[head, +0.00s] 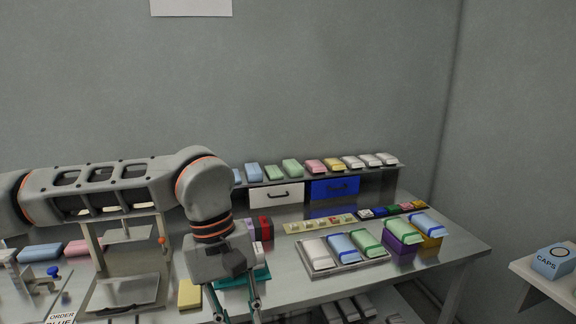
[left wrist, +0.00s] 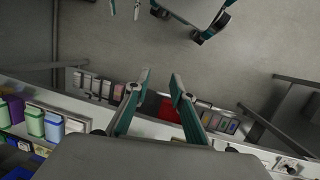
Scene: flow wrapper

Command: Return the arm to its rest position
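My left arm comes in from the left over the bench and bends down. My left gripper (head: 238,310) points down at the front part of the bench, its fingertips close to the bottom picture edge. In the left wrist view its two teal fingers (left wrist: 161,76) stand apart with nothing between them. Beyond them are the floor and the bench's front edge.
A metal tray (head: 348,265) of wrapped packs lies right of my gripper, with purple (head: 401,246) and yellow (head: 432,241) boxes beyond it. A shelf (head: 290,179) with several packs and drawers stands behind. A press-like stand (head: 90,245) is under my arm. A caps box (head: 553,260) sits far right.

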